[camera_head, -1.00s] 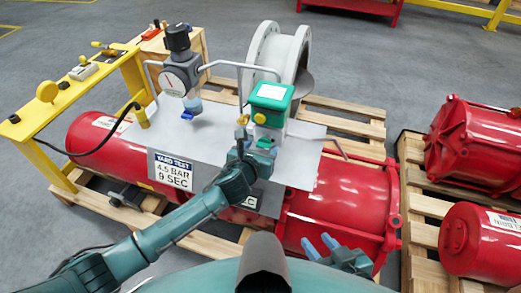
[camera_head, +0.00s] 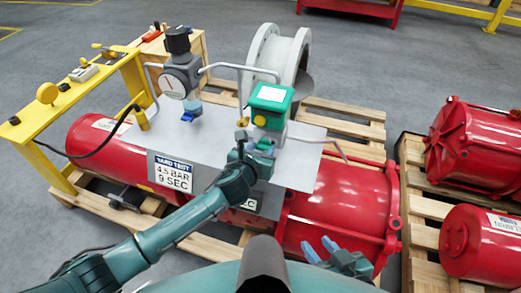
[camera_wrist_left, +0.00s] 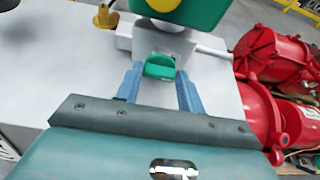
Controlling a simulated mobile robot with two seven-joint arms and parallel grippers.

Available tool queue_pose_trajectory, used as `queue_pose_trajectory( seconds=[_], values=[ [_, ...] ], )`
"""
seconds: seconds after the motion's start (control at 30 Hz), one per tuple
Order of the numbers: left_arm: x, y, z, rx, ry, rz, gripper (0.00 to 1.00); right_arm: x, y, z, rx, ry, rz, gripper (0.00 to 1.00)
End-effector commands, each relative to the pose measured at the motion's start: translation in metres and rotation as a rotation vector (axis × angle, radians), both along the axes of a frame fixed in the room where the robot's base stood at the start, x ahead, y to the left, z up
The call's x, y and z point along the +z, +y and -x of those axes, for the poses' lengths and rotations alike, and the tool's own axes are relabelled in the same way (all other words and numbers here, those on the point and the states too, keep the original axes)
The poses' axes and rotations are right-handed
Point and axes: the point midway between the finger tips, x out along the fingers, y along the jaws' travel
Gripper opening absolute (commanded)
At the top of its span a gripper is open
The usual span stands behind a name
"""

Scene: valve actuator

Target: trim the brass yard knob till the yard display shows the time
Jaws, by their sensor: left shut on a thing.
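My left gripper (camera_head: 252,156) reaches across the grey plate to the valve block under the green-topped box (camera_head: 271,95). In the left wrist view, its two blue fingers (camera_wrist_left: 158,88) stand either side of a small green knob (camera_wrist_left: 160,67) and are shut on it. A brass knob (camera_head: 241,135) sits just left of the green-topped box. A brass fitting (camera_wrist_left: 106,16) shows at the top left of the wrist view. The box's display is too small to read. My right gripper (camera_head: 320,248) is open and empty at the bottom, before the red cylinder.
A sign (camera_head: 173,172) reads "YARD TEST 4.5 BAR 9 SEC". A regulator with a round gauge (camera_head: 173,86) and bent grey pipes stand on the plate. A yellow bench (camera_head: 70,95) is at left. Red cylinders (camera_head: 470,145) lie on a pallet at right.

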Motion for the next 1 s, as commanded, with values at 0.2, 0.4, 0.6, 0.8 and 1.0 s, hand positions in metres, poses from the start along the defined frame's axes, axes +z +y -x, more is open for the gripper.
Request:
queue_pose_trajectory(
  seconds=[0.2,0.4,0.6,0.8,1.0],
  values=[
    [0.001,0.001,0.0,0.0,0.017,0.048,0.15,0.007,0.0,0.0,0.001,-0.002,0.008,0.36],
    [0.002,0.004,-0.001,0.0,0.055,0.162,0.15,0.015,-0.001,0.001,0.005,-0.001,0.025,0.36],
    [0.0,0.006,-0.002,0.0,0.103,0.31,0.15,0.018,-0.001,0.002,0.012,0.0,0.044,0.36],
    [-0.002,0.008,-0.002,0.001,0.144,0.44,0.15,0.017,-0.002,0.001,0.017,0.0,0.053,0.36],
    [-0.003,0.008,-0.003,0.0,0.174,0.532,0.15,0.016,-0.002,0.001,0.018,0.001,0.054,0.36]
  ],
)
